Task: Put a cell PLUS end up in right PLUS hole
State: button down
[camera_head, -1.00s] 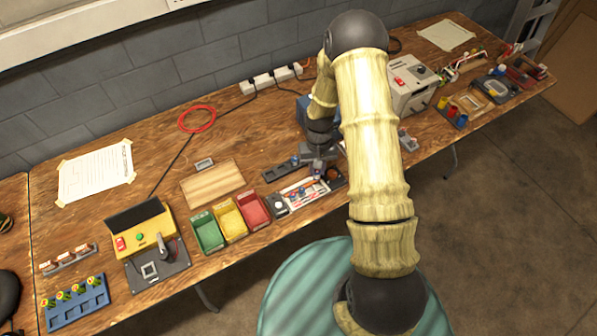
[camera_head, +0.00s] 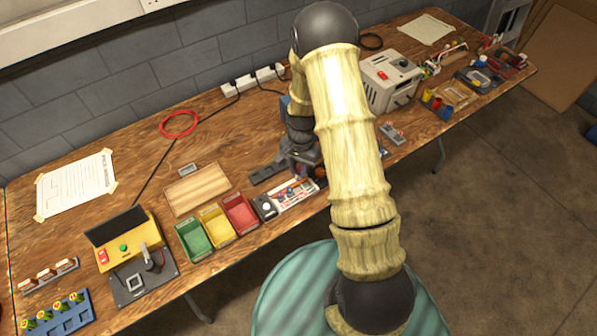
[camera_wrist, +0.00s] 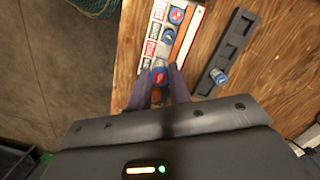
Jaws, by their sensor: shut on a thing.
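My gripper (camera_wrist: 159,84) is shut on a cell (camera_wrist: 159,76), which shows blue and red between the fingertips in the wrist view. Which end of it is up cannot be told. The gripper is at the near end of the white charger board (camera_wrist: 163,32), which has red and white labels and blue and red round parts. In the head view the board (camera_head: 297,192) lies at the table's front edge, partly hidden by my arm. A dark slotted rack (camera_wrist: 236,40) lies to the right in the wrist view, with a blue cell (camera_wrist: 219,77) at its near end.
Green (camera_head: 194,241), yellow (camera_head: 217,227) and red (camera_head: 241,213) bins stand left of the board in the head view. A wooden board (camera_head: 198,189) lies behind them. A grey box (camera_head: 391,82) stands further right.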

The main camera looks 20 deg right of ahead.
jog(key=m, duration=0.1)
jog(key=m+b, duration=0.1)
jog(key=m, duration=0.2)
jog(key=shift+f+m, duration=0.25)
jog(key=shift+m, duration=0.05)
jog(key=shift+w+r+m+t+y, duration=0.2)
jog(key=shift+m+t+y, duration=0.1)
jog(key=shift+m, duration=0.4)
jog(key=shift+s+f+b, duration=0.1)
jog(key=shift+f+b, duration=0.05)
jog(key=shift+b, duration=0.2)
jog(key=shift+f+b, duration=3.1)
jog(key=shift+f, duration=0.8)
jog(key=shift+f, duration=0.25)
jog(key=c, duration=1.2)
grip_release()
jog(key=shift+r, duration=0.1)
